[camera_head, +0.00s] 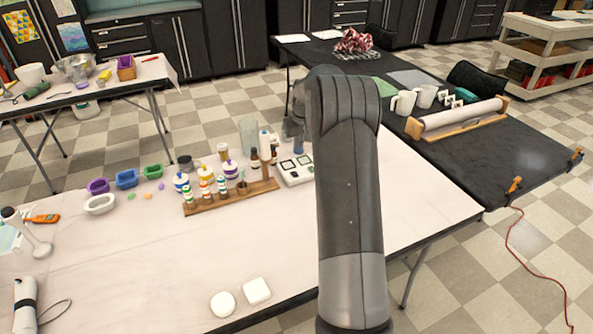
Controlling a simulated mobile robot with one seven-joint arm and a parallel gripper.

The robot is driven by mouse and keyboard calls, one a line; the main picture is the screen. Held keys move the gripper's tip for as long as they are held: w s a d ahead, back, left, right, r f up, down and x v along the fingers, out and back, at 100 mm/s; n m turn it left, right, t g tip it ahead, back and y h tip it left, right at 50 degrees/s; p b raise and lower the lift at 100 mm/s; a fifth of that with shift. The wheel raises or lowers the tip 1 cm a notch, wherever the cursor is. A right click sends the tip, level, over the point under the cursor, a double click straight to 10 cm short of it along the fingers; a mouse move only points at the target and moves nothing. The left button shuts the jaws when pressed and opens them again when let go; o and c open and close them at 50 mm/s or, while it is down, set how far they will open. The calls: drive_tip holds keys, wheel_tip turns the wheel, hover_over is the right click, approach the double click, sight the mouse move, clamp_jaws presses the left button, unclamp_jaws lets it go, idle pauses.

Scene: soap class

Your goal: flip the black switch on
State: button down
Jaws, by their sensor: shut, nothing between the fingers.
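A white box (296,170) with small dark squares on its top stands on the white table, just left of my arm. A dark square (287,165) on it may be the black switch, but it is too small to tell or to read its position. My gripper (294,138) shows only in part at the left edge of my arm, pointing down over the back of the box. It is shut and empty. My arm hides the area to the right of the box, and contact with it cannot be told.
A wooden rack (231,198) with several bottles stands close left of the box. A clear cylinder (249,136) and brown bottles stand behind. White soap pieces (257,291) lie at the front. A black table (468,158) adjoins at right.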

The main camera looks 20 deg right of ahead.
sight(296, 175)
drive_tip(key=shift+f, duration=0.1)
drive_tip(key=x, duration=0.8)
drive_tip(key=s+x, duration=0.1)
drive_tip(key=x, duration=0.3)
drive_tip(key=shift+f, duration=0.95)
drive_tip(key=shift+s+f, duration=0.15)
drive_tip(key=shift+f, duration=0.2)
drive_tip(key=shift+w+r, duration=0.35)
drive_tip(key=shift+w, duration=0.35)
drive_tip(key=shift+r, duration=0.15)
